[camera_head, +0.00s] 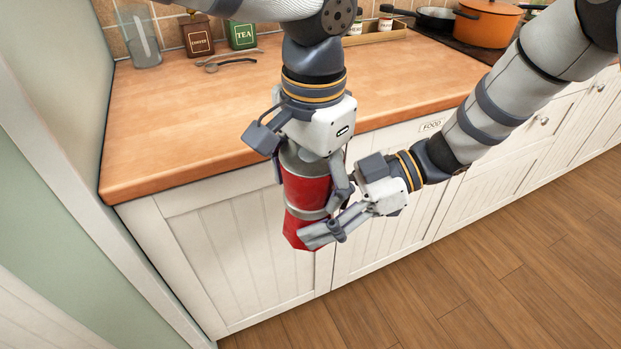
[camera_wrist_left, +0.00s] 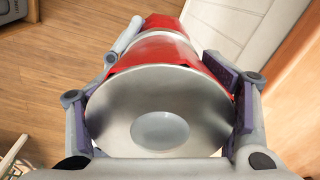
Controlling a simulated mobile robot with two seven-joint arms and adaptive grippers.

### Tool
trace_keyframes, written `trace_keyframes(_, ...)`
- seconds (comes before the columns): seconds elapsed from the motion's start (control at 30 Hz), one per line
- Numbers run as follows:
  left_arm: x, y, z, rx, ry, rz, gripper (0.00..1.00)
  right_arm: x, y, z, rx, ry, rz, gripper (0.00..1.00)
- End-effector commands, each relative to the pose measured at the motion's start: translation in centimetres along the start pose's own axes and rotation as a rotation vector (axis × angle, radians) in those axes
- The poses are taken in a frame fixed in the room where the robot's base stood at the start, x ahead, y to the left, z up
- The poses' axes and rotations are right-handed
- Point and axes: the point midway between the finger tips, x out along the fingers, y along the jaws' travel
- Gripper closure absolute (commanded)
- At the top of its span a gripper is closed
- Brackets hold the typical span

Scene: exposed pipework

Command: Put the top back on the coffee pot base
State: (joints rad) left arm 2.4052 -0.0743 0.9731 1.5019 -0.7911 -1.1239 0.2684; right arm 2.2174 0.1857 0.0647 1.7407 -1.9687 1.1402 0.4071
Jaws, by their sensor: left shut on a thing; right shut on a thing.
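A red coffee pot with silver metal parts is held in the air in front of the counter. Its upper red part (camera_head: 305,186) is between the fingers of my left gripper (camera_head: 312,178), shut on it from above. In the left wrist view, this part shows a flat silver round end (camera_wrist_left: 160,108) facing the camera. Its lower red part (camera_head: 299,226) hangs below a silver band (camera_head: 306,211), in line with the upper part. My right gripper (camera_head: 326,222) is shut on the lower part from the right. I cannot tell which part is the top or whether they are locked together.
The wooden counter (camera_head: 190,110) is mostly clear. White cabinets (camera_head: 235,240) are close behind the coffee pot.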

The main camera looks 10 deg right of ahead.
Motion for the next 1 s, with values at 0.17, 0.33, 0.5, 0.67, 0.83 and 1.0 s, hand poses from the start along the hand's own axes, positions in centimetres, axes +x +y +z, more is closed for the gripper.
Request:
trace_keyframes(0.17,0.0,-0.1,0.0,0.271,-0.001,-0.004,0.64,-0.1,0.0,-0.1,-0.002,0.002,-0.001,1.00)
trace_keyframes(0.33,0.0,-0.2,0.0,0.268,-0.001,-0.005,0.17,0.0,-0.1,-0.1,-0.002,0.003,-0.001,1.00)
trace_keyframes(0.5,0.0,-0.1,0.0,0.267,-0.001,-0.004,0.04,0.0,0.0,-0.1,-0.002,0.002,-0.001,1.00)
trace_keyframes(0.67,0.0,-0.1,0.0,0.266,0.000,-0.003,0.04,0.0,0.0,-0.1,-0.002,0.002,0.000,1.00)
trace_keyframes(0.83,-1.0,-0.1,-0.1,0.264,0.002,-0.005,0.04,0.0,0.0,-0.1,-0.002,0.002,0.000,1.00)
trace_keyframes(1.0,-4.8,-0.2,-0.1,0.264,0.004,-0.008,0.04,0.0,0.0,-0.2,-0.002,0.002,0.000,1.00)
